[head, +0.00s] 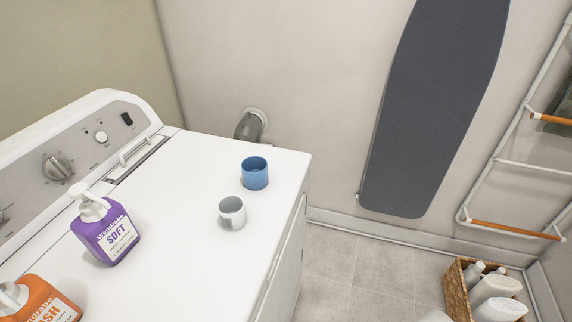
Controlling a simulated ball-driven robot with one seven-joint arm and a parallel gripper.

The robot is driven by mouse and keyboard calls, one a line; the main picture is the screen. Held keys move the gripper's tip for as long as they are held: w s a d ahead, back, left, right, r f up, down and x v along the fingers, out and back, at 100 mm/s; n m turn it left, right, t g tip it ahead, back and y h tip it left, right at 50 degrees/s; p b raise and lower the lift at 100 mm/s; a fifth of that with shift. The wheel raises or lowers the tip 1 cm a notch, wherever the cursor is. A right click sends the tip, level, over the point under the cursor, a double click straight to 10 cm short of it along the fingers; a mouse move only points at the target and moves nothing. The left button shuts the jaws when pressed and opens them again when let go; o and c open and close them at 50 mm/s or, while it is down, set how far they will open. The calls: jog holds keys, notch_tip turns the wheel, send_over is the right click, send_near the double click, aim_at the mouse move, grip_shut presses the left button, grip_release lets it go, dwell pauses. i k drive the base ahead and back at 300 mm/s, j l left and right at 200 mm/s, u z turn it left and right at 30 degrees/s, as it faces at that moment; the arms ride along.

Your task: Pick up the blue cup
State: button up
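The blue cup (255,174) stands upright on the white top of the washing machine (190,240), near its far right corner. It is open at the top and looks empty. A white-grey cup (232,213) stands upright just in front of it and slightly to the left, with a small gap between them. My gripper is not in the head view, so its place and state cannot be seen.
A purple pump bottle (106,232) and an orange pump bottle (40,300) stand on the machine's left side, by the control panel (60,150). A wicker basket (456,290) with bottles sits on the floor at right. An ironing board (435,110) leans on the wall.

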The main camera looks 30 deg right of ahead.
aim_at(254, 169)
jog(key=i+l+u, duration=0.1)
jog(key=l+u, duration=0.35)
jog(key=i+l+u, duration=0.1)
jog(key=l+u, duration=0.65)
jog(key=u, duration=0.15)
